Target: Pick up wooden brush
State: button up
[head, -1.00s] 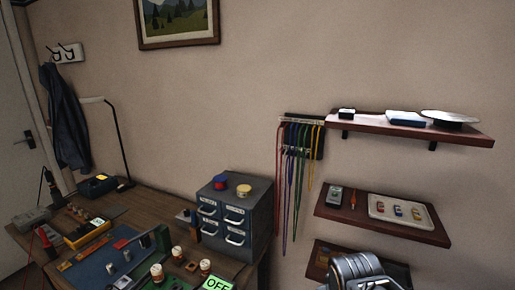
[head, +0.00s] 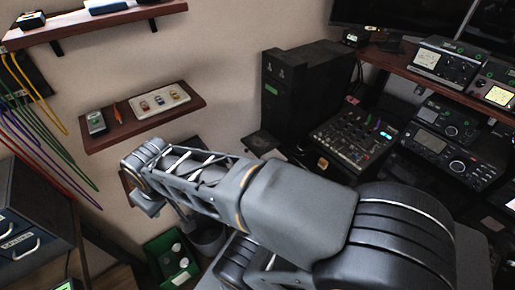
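I cannot make out a wooden brush in the head view. My arm reaches from the lower right toward the middle left, and its far joint hangs in front of the wall below the small shelf. My gripper's fingers do not show. The arm hides part of the floor and of the things behind it.
A wall shelf (head: 95,26) is at the upper left, with a lower shelf (head: 177,122) holding a tray of small cars (head: 158,101). A drawer cabinet (head: 32,225) stands at left. A green crate (head: 152,250) is below. A black tower (head: 300,95), mixer (head: 350,140) and radios (head: 447,62) fill the right.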

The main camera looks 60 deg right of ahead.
aim_at(323, 163)
jog(key=z, duration=2.85)
